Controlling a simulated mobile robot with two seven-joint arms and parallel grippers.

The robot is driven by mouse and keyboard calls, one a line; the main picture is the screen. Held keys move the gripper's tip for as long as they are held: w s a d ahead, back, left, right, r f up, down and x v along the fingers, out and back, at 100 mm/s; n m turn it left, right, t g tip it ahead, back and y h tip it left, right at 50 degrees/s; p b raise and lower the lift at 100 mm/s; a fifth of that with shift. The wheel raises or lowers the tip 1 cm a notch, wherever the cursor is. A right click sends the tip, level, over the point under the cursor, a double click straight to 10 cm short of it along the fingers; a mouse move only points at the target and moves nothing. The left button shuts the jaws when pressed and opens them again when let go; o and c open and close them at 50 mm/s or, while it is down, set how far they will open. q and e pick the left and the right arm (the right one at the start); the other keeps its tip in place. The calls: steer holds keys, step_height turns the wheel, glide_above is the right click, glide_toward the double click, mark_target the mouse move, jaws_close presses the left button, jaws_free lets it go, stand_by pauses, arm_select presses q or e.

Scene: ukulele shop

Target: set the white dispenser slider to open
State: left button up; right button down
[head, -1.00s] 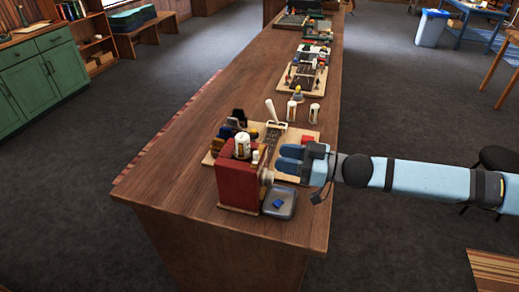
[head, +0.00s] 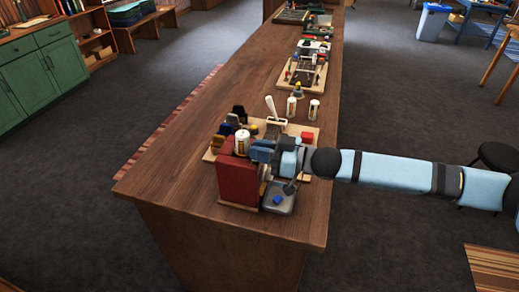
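A red box-shaped dispenser (head: 238,182) stands at the near end of the long wooden counter. A white cylinder with a dark label (head: 242,144) is at its top. My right gripper (head: 260,151) reaches in from the right, with its blue fingers at the upper right edge of the red box. The fingers cover the place where a small white part showed earlier, so the white slider and its position are hidden. I cannot tell whether the fingers touch it or how far apart they are. My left gripper is not in view.
A grey tray (head: 288,207) holding a small blue piece (head: 277,200) sits right of the red box, below my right arm. Two white bottles (head: 291,107) (head: 313,110) stand behind. The counter's left part (head: 170,165) is clear.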

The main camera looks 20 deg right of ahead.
steer(key=shift+w+d+r, duration=0.1)
steer(key=shift+w, duration=0.1)
steer(key=w+d, duration=0.1)
steer(key=w+d+p, duration=0.1)
steer(key=shift+w, duration=0.4)
steer(key=c, duration=1.4)
jaws_free()
steer(key=shift+c, duration=0.2)
steer(key=o, duration=0.3)
steer(key=shift+w, duration=0.1)
